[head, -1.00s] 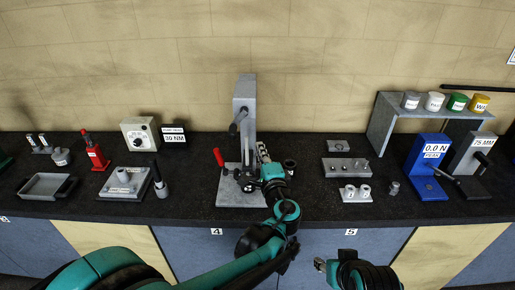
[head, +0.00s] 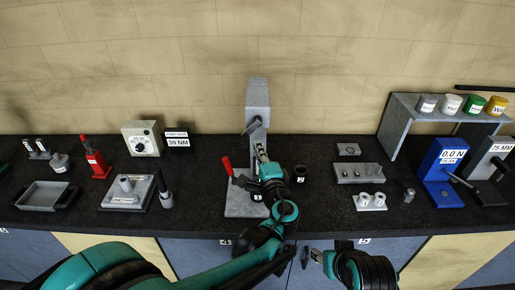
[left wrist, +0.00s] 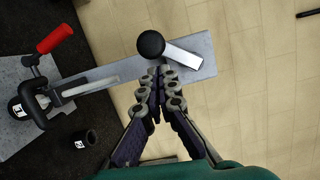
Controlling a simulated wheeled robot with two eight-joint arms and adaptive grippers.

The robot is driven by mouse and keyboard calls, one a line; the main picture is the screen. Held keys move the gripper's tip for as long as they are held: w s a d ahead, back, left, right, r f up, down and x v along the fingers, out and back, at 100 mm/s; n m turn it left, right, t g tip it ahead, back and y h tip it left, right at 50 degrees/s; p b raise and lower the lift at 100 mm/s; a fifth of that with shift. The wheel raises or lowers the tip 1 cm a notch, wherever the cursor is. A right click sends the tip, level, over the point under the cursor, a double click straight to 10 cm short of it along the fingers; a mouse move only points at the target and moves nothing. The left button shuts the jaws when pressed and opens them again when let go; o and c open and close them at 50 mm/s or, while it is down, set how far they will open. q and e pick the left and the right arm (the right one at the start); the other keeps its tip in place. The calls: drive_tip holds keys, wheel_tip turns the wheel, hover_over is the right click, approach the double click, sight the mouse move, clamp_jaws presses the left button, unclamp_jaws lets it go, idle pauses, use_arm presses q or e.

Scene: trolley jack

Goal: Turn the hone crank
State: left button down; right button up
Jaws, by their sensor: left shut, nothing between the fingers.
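The hone is a grey stand with an upright column (head: 257,95) near the middle of the bench. In the left wrist view its crank has a pale arm (left wrist: 183,56) and a round black knob (left wrist: 150,43). The crank arm (head: 251,126) also shows on the column in the head view, where I cannot make out the knob. My left gripper (head: 261,152) is in front of the column. In the left wrist view its fingers (left wrist: 160,76) are shut and empty, just short of the knob; contact is unclear. My right gripper (head: 311,256) is low, before the bench; its jaw state is unclear.
A red-handled lever (head: 227,166) stands out left of the hone, and a small black cup (head: 300,173) stands on its right. A grey block with several pegs (head: 357,172) and a blue gauge (head: 440,172) are farther right. A grey plate fixture (head: 128,193) lies left.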

sight(245, 145)
use_arm(q)
drive_tip(key=shift+a+m+b, duration=0.45)
drive_tip(key=shift+m, duration=0.25)
use_arm(e)
drive_tip(key=shift+a+f, duration=0.2)
drive_tip(key=shift+f, duration=0.2)
use_arm(q)
drive_tip(key=shift+s+a, duration=0.1)
drive_tip(key=shift+a+m+t+b, duration=0.15)
drive_tip(key=shift+m+t+b, duration=0.2)
drive_tip(key=shift+m, duration=0.15)
use_arm(e)
drive_tip(key=shift+f, duration=0.35)
use_arm(q)
drive_tip(key=m, duration=0.1)
drive_tip(key=a+m+b, duration=0.1)
drive_tip(key=m, duration=0.1)
drive_tip(key=a+r+m+t+b, duration=0.1)
drive_tip(key=m, duration=0.1)
drive_tip(key=shift+h, duration=0.3)
drive_tip(key=shift+a+r, duration=0.1)
drive_tip(key=shift+r, duration=0.1)
use_arm(e)
wheel_tip(245, 145, down, 2)
use_arm(q)
drive_tip(key=shift+a+r, duration=0.1)
